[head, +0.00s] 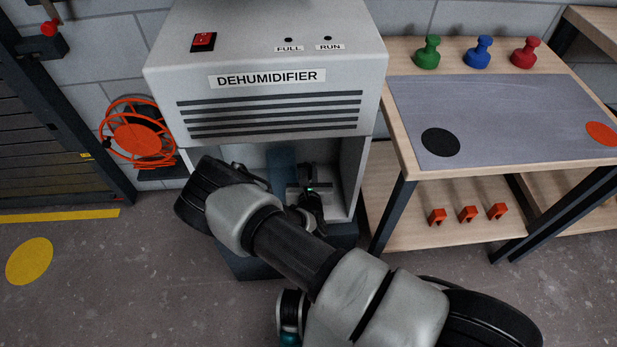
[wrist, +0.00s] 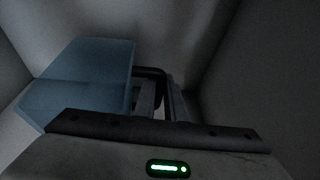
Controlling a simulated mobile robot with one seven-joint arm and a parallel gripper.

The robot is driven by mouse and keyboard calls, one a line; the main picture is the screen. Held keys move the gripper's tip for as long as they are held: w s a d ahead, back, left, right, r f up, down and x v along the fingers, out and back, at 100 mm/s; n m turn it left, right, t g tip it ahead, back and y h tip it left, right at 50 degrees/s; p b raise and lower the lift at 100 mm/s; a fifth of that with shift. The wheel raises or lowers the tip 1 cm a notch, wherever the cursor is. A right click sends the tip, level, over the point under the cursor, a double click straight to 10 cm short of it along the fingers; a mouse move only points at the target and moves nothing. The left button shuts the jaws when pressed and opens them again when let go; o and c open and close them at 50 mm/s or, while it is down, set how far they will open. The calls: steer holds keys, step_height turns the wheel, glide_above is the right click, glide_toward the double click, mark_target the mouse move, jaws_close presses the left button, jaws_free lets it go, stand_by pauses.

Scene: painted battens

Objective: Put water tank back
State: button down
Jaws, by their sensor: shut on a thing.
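The dehumidifier (head: 266,75) is a grey cabinet with an open bay in its lower front. The water tank (head: 283,164) is a blue, see-through box inside that bay, mostly hidden behind my arm. In the wrist view the tank (wrist: 85,75) fills the left side, with a dark handle at its right edge. My gripper (wrist: 160,98) is shut on the handle, with the bay walls around it. In the head view my gripper is inside the bay, largely covered by my own arm. Whether the tank is fully seated cannot be told.
A wooden workbench (head: 393,57) stands close on the right, with coloured knobs on top and orange clips on its lower shelf. An orange cable reel (head: 137,136) hangs at the left beside a dark shutter. The floor (head: 130,290) at front left is clear.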

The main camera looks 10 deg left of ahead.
mark_target(310, 177)
step_height(310, 177, down, 3)
steer(key=shift+f+b, duration=0.1)
steer(key=shift+b, duration=0.45)
steer(key=c, duration=1.8)
jaws_free()
steer(key=p+v, duration=0.4)
steer(key=v, duration=0.8)
